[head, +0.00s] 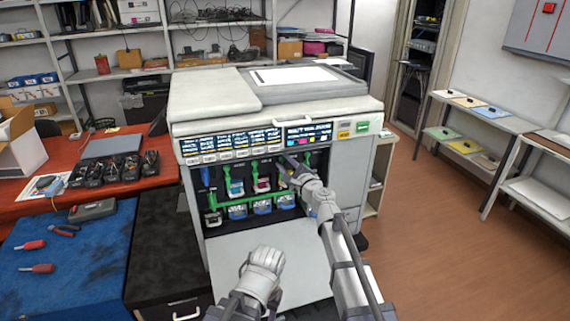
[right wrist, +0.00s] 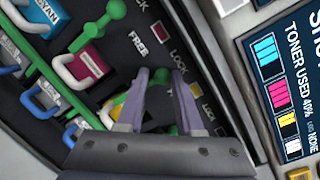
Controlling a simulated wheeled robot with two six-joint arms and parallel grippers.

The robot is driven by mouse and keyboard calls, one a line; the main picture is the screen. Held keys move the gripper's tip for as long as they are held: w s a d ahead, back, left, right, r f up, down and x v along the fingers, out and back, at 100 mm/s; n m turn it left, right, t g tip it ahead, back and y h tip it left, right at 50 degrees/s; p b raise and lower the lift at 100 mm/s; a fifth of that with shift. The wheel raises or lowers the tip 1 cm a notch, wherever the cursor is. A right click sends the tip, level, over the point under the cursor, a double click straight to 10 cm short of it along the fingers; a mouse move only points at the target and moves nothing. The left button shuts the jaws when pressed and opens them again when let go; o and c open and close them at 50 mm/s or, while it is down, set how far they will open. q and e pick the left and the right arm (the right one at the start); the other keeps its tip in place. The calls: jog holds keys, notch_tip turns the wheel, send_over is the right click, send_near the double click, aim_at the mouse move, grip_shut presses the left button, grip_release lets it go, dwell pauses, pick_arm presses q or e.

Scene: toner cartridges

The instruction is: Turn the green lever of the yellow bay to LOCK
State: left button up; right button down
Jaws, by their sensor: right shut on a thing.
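My right gripper (head: 288,165) reaches into the open front of the printer (head: 215,103). In the right wrist view its two fingers (right wrist: 160,75) are closed in on the green lever (right wrist: 172,130) of the yellow bay, of which only a small part shows between them. The yellow cartridge (right wrist: 120,100) is mostly hidden behind the gripper. The lever's exact angle is hidden. A LOCK label (right wrist: 208,112) sits just right of the fingers.
The magenta cartridge (right wrist: 92,62) and its green lever (right wrist: 98,30) are close beside my right gripper. The cyan cartridge (right wrist: 42,14) is beyond. A display panel (head: 309,134) is just above the bays. The lowered front door (head: 240,262) lies below.

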jog(key=shift+s+r+n, duration=0.1)
jog(key=shift+n, duration=0.4)
jog(key=c, duration=0.6)
grip_release()
jog(key=shift+o, duration=0.2)
jog(key=v, duration=0.7)
jog(key=shift+s+d, duration=0.15)
jog(key=shift+s, duration=0.15)
